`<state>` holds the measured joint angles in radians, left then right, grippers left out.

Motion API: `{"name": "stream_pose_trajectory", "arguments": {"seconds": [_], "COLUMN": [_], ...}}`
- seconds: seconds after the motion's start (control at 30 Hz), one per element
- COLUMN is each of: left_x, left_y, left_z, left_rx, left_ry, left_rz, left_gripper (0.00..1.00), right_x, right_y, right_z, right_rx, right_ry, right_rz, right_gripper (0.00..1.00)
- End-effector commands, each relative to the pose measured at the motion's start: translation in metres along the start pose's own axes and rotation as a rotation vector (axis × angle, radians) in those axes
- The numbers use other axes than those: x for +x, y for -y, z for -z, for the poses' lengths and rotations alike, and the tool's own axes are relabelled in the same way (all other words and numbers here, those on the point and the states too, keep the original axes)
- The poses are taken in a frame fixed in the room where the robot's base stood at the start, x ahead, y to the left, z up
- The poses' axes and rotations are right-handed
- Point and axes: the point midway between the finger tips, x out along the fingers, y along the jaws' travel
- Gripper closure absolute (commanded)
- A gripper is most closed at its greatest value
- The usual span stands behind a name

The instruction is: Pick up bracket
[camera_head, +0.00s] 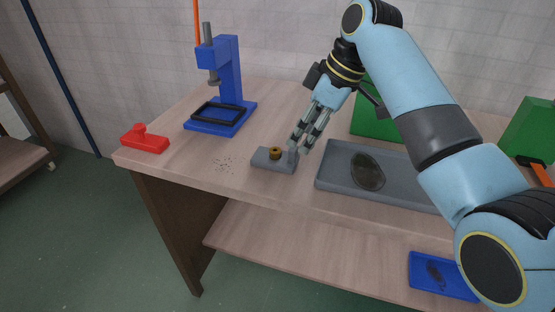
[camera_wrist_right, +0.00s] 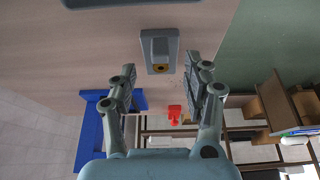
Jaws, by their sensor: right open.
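A small grey part (camera_head: 262,161), which looks like the bracket, lies on the wooden table with a raised right end and a brass-coloured ring (camera_head: 275,153) on it. In the right wrist view the grey part (camera_wrist_right: 155,45) sits just past the fingertips, roughly between their lines. My right gripper (camera_head: 304,142) is open and empty, pointing down close to the part's right end; contact cannot be told. In the wrist view its fingers (camera_wrist_right: 167,77) are spread wide. My left gripper is not in view.
A grey tray (camera_head: 325,178) with a dark oval patch is right of the part. A blue press (camera_head: 228,80) and a red block (camera_head: 145,141) stand left. Green boxes (camera_head: 368,122) are behind. Small specks (camera_head: 224,163) lie left of the part. A blue tray (camera_head: 420,270) is on the lower shelf.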

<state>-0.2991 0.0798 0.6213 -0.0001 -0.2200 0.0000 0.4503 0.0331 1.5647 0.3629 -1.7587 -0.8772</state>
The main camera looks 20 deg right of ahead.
Motion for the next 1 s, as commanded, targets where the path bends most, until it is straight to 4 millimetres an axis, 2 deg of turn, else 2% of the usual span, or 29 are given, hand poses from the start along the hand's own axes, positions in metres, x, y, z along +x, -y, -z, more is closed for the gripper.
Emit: {"name": "stream_pose_trajectory", "arguments": {"seconds": [0.33, 0.47, 0.67, 1.0], "left_x": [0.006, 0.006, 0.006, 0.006], "left_y": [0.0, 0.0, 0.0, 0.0], "left_z": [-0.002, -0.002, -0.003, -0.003], "left_rx": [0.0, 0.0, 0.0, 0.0], "left_ry": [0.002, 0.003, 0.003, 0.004], "left_rz": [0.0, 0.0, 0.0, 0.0], "left_gripper": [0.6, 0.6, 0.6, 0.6], "right_x": [0.047, 0.054, 0.054, 0.054], "right_y": [0.001, 0.0, 0.0, 0.0], "right_z": [0.002, 0.003, 0.003, 0.002], "right_rx": [0.001, 0.0, 0.0, 0.001], "right_ry": [0.001, 0.0, 0.0, 0.001], "right_rz": [0.001, -0.001, -0.002, -0.002], "right_gripper": [0.5, 0.5, 0.5, 0.94]}}
